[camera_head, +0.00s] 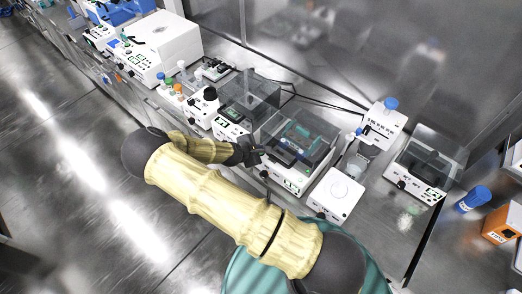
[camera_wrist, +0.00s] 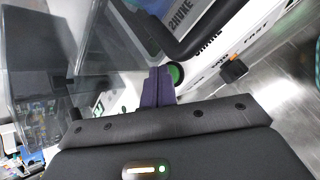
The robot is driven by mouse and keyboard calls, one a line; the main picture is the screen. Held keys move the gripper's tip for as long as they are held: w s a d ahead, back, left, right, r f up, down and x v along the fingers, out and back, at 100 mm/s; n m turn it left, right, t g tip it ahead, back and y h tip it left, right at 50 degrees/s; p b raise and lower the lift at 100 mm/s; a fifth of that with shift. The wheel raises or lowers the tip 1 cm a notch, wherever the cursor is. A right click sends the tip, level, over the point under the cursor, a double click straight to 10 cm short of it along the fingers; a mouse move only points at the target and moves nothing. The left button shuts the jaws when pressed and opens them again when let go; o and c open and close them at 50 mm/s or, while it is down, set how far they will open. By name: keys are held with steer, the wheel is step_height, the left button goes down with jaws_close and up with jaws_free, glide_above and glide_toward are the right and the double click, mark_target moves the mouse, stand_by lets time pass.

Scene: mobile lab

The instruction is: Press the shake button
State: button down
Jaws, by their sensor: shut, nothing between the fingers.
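The shaker (camera_head: 284,178) is a white box with a clear lid on the bench in the head view. In the wrist view its white front panel (camera_wrist: 215,60) fills the upper right and carries dark lettering, partly cut off. A round green button with a dark rim (camera_wrist: 176,73) sits on that panel. My gripper (camera_wrist: 158,72) is shut and empty, its fingertips just left of the green button in the picture. I cannot tell whether they touch it. In the head view my gripper (camera_head: 257,156) is at the shaker's front left, and the button is hidden there.
A black knob (camera_wrist: 233,70) sticks out of the panel. Left of the shaker is another clear-lidded device (camera_head: 246,97). A white device with a round top plate (camera_head: 337,192) stands close on its right. The floor in front of the bench is clear.

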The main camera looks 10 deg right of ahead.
stand_by(0.5)
steer(key=shift+r+p, duration=0.65)
steer(key=shift+r, duration=0.2)
steer(key=shift+r+p, duration=1.85)
steer(key=shift+r, duration=0.65)
steer(key=shift+w, duration=0.1)
steer(key=shift+f, duration=0.1)
